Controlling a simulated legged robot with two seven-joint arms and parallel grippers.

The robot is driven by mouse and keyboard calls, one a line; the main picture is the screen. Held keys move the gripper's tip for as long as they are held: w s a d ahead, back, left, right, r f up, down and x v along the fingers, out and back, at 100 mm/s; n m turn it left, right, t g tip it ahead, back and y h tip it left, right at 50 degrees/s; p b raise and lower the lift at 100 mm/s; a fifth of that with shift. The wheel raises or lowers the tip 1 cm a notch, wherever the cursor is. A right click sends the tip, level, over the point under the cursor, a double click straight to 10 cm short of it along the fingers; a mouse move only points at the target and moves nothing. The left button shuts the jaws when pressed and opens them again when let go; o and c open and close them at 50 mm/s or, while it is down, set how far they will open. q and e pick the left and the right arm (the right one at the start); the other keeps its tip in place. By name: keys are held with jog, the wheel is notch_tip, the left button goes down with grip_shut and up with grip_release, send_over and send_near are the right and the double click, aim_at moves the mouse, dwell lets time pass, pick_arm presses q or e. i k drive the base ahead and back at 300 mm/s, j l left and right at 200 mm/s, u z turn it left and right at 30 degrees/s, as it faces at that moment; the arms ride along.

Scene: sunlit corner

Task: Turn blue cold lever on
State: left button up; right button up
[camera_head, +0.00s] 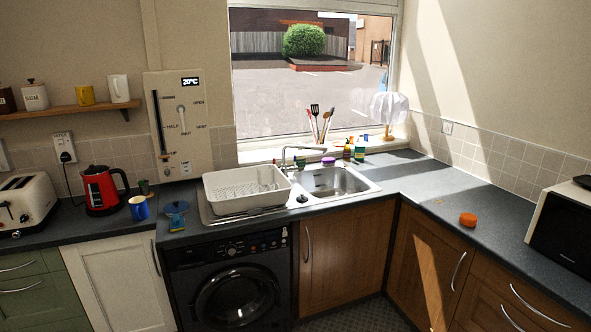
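I cannot make out a blue cold lever for certain. A metal tap (297,149) stands behind the sink (338,182), its spout reaching over toward the right; its handles are too small to tell apart. A beige wall panel (200,140) left of the window has a display reading 20°C, a dark vertical slot with a knob (165,157) near its bottom, and a pale handle (182,118) beside small lettering that includes "HALF" and "OPEN". Neither of my grippers is in view.
A white dish rack (245,189) stands left of the sink. A red kettle (101,191), a blue mug (139,208) and a toaster (27,203) are on the left counter. An orange object (467,219) and a microwave (566,228) are on the right. Counter between them is mostly clear.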

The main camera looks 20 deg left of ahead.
aim_at(294, 169)
jog(key=i+j+z, duration=0.4)
jog(key=i+j, duration=0.55)
